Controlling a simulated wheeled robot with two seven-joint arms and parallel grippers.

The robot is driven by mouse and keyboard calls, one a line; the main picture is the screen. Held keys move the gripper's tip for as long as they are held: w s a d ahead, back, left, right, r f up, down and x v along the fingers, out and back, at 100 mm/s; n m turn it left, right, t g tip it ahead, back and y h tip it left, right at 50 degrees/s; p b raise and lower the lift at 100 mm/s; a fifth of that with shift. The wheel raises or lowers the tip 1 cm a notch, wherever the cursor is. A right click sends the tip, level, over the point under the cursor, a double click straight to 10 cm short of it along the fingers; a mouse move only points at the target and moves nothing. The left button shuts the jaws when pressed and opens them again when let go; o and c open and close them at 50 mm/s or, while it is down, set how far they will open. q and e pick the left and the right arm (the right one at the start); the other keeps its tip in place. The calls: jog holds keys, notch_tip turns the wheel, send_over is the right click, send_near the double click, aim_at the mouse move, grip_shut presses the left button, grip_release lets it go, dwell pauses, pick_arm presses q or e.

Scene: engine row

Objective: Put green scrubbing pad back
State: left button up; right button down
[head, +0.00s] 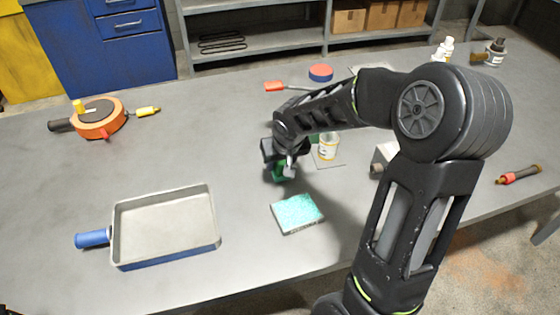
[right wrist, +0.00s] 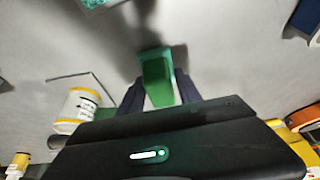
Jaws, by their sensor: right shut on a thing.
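My right gripper (head: 284,172) is shut on a green scrubbing pad (head: 279,173), over the middle of the table. The pad is mostly hidden by the gripper in the head view. In the right wrist view the green pad (right wrist: 157,80) stands out between the two dark fingers of my right gripper (right wrist: 160,85). I cannot tell whether it touches the table. A teal-topped square block (head: 297,213) lies on the table in front of the gripper, apart from it. My left gripper is not in view.
A small jar (head: 328,147) stands on a thin mat (head: 330,163) right of the gripper. A metal tray (head: 165,228) with a blue handle lies front left. An orange round tool (head: 98,118) is at the back left. My right arm covers the table's right part.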

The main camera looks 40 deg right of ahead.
jog(key=shift+f, duration=0.1)
jog(key=c, duration=0.8)
grip_release()
jog(key=shift+r, duration=0.35)
jog(key=v, duration=1.1)
jog(key=shift+s+a+r, duration=0.15)
jog(key=shift+s+r, duration=0.1)
